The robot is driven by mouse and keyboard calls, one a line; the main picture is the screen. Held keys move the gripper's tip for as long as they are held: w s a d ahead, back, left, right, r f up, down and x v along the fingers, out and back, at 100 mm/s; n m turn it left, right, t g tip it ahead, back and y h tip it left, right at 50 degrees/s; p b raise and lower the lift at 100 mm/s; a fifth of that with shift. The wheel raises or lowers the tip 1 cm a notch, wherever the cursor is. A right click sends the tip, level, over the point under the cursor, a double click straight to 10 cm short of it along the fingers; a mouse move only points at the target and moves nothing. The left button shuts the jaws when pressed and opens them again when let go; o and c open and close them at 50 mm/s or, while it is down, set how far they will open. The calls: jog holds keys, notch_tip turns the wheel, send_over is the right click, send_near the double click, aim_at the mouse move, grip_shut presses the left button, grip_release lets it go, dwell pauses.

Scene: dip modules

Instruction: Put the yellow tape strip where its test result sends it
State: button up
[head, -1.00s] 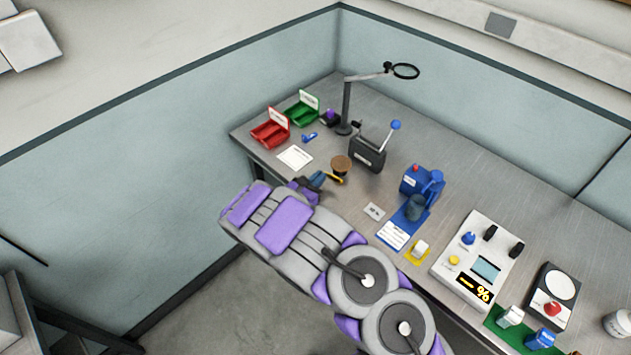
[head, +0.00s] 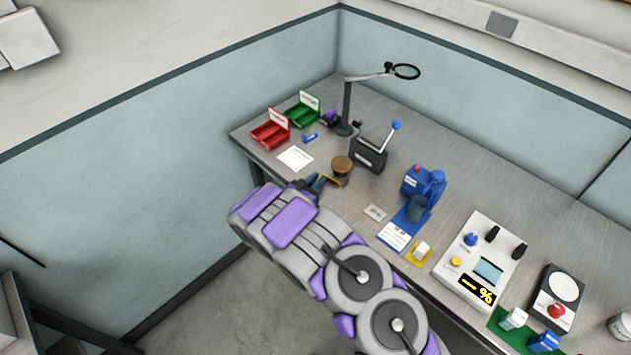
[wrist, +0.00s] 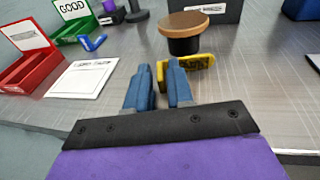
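The yellow tape strip (wrist: 200,61) appears in the wrist view as a yellow bar with dark markings, beside the black base of a brown-topped round piece (wrist: 185,30). In the head view the strip (head: 331,182) is a small yellow patch by the fingertips. My gripper (wrist: 163,70) has two blue fingers with a narrow gap, and some yellow shows in that gap. The right finger hides part of the strip. I cannot tell whether the fingers grip it or only stand in front of it. In the head view my gripper (head: 317,182) is low at the bench's front edge.
A red bin (head: 269,135) and a green bin (head: 301,115), marked GOOD, stand at the back left. A white sheet (head: 295,158) lies before them. A black lever box (head: 368,154), a blue device (head: 422,190) and a white tester with a % display (head: 474,265) stand to the right.

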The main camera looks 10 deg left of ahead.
jog(key=shift+o, duration=0.7)
jog(key=shift+f, duration=0.15)
